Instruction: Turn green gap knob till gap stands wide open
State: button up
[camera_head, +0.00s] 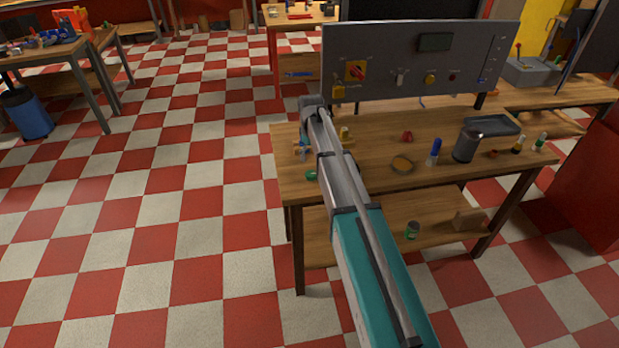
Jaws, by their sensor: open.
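A small green round part (311,175) shows at the left end of the wooden workbench, close beside my arm. It looks like the green knob, but it is too small to be sure. The gap it sets cannot be made out. My gripper (307,138) is at the far end of my arm, over the bench's left end, beyond the green part in the picture. It is open, its fingers small and hard to make out. Small blue and orange parts (300,149) show just below it. My arm hides part of this area.
The workbench (375,180) carries a grey panel (420,62) with knobs and a switch along its back.

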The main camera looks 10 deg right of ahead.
aim_at(311, 173)
jog(key=shift+f+b, duration=4.2)
jog(key=shift+f, duration=0.3)
jog(key=c, duration=1.1)
jog(key=shift+a, duration=0.2)
jog(key=shift+c, duration=0.3)
jog(key=shift+d, duration=0.15)
